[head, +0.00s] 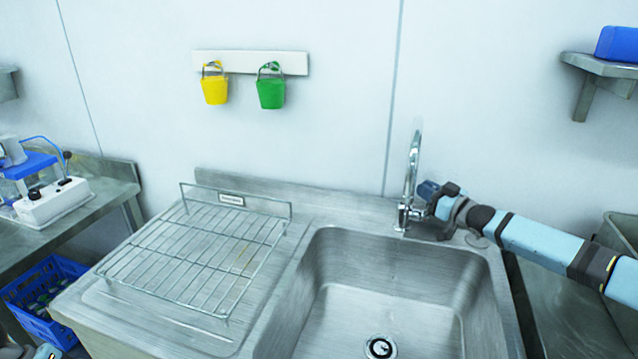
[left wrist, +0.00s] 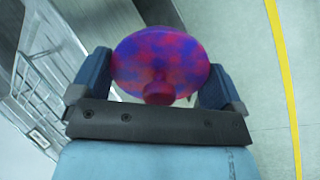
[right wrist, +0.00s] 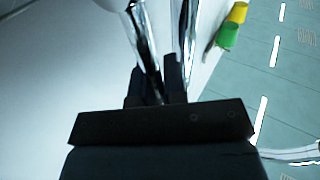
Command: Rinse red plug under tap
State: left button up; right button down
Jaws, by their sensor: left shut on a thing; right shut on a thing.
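The red plug (left wrist: 160,62) is a round disc with a stub, covered in blue and purple patches. My left gripper (left wrist: 158,85) is shut on it, one finger at each side; the plug is not seen in the head view. The chrome tap (head: 413,165) stands at the back of the sink (head: 385,270). My right gripper (head: 428,200) is shut on the tap near its base, and the right wrist view shows the chrome tap (right wrist: 150,60) at its fingers. Which part it grips is hard to tell. No water is visible in the basin.
A wire drying rack (head: 195,260) stands on the drainboard left of the sink. Yellow (head: 215,90) and green (head: 271,93) buckets hang on the wall. A bench with a white device (head: 50,200) and a blue crate (head: 45,290) are at the left. The basin is empty.

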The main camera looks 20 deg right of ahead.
jog(key=c, duration=1.2)
grip_release()
jog(key=shift+o, duration=0.2)
pick_arm(q)
notch_tip(320, 180, up, 8)
jog(key=p, duration=0.7)
jog(key=shift+f+p, duration=0.15)
jog(key=shift+p, duration=0.15)
jog(key=shift+r+p, duration=0.3)
pick_arm(e)
jog(key=v, duration=1.2)
jog(key=shift+f, duration=0.1)
